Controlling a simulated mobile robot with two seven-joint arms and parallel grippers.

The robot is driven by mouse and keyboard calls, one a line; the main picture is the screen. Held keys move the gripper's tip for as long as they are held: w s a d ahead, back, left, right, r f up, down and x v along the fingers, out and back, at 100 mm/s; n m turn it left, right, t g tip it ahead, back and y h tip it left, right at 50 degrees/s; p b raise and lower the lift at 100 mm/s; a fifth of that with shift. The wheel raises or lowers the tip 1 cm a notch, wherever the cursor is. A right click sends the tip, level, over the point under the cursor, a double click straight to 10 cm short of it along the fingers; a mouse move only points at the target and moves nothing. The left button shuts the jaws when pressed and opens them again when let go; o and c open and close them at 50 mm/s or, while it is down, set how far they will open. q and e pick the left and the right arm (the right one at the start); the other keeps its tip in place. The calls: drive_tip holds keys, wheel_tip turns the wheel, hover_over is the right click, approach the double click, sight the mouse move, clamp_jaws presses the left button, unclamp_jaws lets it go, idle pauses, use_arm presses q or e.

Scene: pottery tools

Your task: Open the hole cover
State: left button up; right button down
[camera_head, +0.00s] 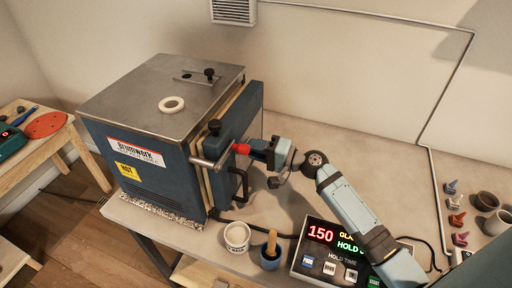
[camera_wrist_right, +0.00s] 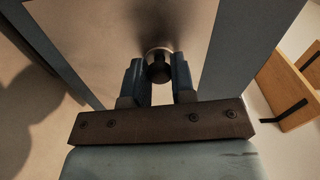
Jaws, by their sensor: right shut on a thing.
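The blue kiln (camera_head: 150,160) stands on the table with its thick door (camera_head: 253,105) on the right side. My right gripper (camera_head: 252,150) is at the door, beside a small red piece (camera_head: 241,149). In the right wrist view the gripper's fingers (camera_wrist_right: 157,75) are shut on a small round dark knob with a metallic rim (camera_wrist_right: 158,58). I cannot tell whether this knob is the hole cover or how it meets the door. A slotted plate with a black knob (camera_head: 209,73) lies on the kiln's top. My left gripper is not in view.
A black door handle (camera_head: 241,186) and a metal latch bar (camera_head: 205,163) are close to my gripper. The table behind my arm is clear.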

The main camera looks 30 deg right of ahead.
idle(0.6)
drive_tip(key=c, duration=1)
unclamp_jaws()
drive_tip(key=b+v, duration=0.3)
drive_tip(key=v, duration=1)
drive_tip(key=shift+s+d+b, duration=0.25)
drive_tip(key=shift+s+b, duration=0.05)
drive_tip(key=shift+b, duration=0.1)
drive_tip(key=shift+s, duration=0.1)
